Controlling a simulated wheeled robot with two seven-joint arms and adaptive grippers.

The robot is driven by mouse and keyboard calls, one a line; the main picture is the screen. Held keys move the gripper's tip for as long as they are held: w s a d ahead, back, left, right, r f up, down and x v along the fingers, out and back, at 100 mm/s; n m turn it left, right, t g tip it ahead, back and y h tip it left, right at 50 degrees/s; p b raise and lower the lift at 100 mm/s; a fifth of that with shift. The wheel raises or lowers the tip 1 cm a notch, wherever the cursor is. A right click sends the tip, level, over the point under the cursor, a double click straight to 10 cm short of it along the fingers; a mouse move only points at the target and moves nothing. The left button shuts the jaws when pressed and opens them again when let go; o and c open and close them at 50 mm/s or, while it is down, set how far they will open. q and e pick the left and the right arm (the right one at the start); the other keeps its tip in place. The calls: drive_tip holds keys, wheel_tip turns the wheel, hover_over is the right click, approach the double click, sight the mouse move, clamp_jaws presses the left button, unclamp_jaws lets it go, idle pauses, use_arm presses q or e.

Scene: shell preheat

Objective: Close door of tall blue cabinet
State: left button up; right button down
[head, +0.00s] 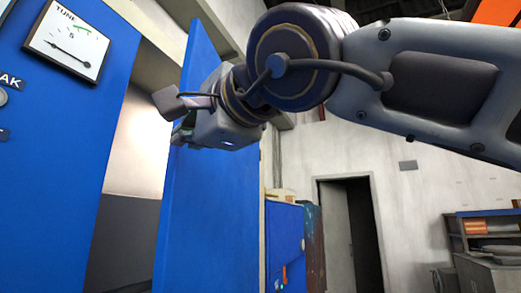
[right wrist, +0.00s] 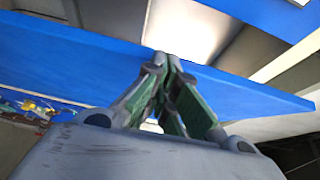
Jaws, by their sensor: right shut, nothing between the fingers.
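A tall blue cabinet (head: 50,160) with a gauge and labels fills the left of the head view. A tall blue door panel (head: 210,210) stands open to its right, with a gap between them; its hinge is not clear. My right gripper (head: 180,122) is at the upper part of the door panel, in front of it in the head view. In the right wrist view, its fingertips (right wrist: 168,60) are shut together, with nothing between them, and overlap the blue panel (right wrist: 80,65) near its edge. I cannot tell whether they touch it. My left gripper is out of view.
A white gauge (head: 68,42) is on the cabinet front. A lower blue cabinet (head: 284,240) stands behind the door. Farther right are a dark doorway (head: 366,235) and shelves (head: 487,225). My right arm crosses the upper right.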

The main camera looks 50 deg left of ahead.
drive_tip(key=shift+s+a, duration=0.1)
drive_tip(key=shift+a, duration=0.05)
idle(0.3)
drive_tip(key=d, duration=1.2)
drive_tip(key=shift+s, duration=0.2)
drive_tip(key=shift+w, duration=0.1)
idle(0.7)
